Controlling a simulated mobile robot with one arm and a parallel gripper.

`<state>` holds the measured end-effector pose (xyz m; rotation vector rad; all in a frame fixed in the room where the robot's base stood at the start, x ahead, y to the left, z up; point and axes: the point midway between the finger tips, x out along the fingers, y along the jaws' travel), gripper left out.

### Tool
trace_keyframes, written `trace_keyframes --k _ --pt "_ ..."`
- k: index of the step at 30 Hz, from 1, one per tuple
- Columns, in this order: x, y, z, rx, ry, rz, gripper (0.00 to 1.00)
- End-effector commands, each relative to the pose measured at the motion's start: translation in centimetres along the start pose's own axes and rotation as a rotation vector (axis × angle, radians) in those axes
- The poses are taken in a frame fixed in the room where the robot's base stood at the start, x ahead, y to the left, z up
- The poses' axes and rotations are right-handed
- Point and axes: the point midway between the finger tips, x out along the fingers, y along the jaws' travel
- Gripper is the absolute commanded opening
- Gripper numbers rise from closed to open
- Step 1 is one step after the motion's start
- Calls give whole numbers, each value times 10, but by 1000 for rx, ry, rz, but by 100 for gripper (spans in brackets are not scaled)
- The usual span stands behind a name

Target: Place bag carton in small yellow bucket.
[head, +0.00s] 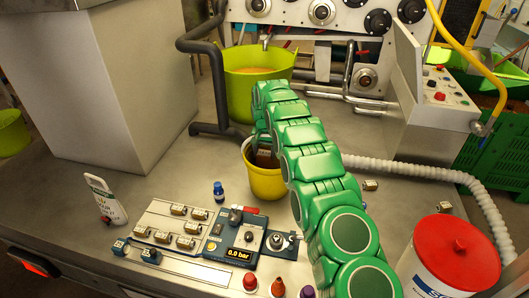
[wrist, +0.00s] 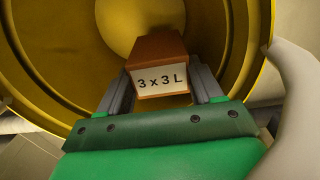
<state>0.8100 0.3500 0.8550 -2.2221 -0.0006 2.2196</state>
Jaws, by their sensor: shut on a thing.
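The small yellow bucket (head: 266,184) stands on the grey metal table in the middle of the head view. Its round inside (wrist: 60,50) fills much of the wrist view. My gripper (wrist: 160,88) is shut on a brown carton (wrist: 158,47) with a white label reading "3 x 3 L", which I take to be the bag carton. The carton (head: 264,153) shows at the bucket's mouth in the head view. In the wrist view it lies within the rim's outline. I cannot tell whether it touches the bottom. My arm hides part of the bucket's right side.
A larger yellow-green tub (head: 238,97) stands behind the bucket. A red-lidded tub (head: 457,250) and a white hose (head: 420,171) are at right.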

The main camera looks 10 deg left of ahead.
Motion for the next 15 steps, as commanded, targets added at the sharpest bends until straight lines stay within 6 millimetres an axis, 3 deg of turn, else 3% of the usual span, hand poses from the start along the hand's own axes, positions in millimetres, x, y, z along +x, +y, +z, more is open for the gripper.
trace_keyframes --k 7,8,9,15 --pt "8 1 0 1 -3 2 4" --pt "8 1 1 1 -3 2 70" --pt "8 1 1 1 -4 2 76" --pt "10 2 2 1 -7 4 76"
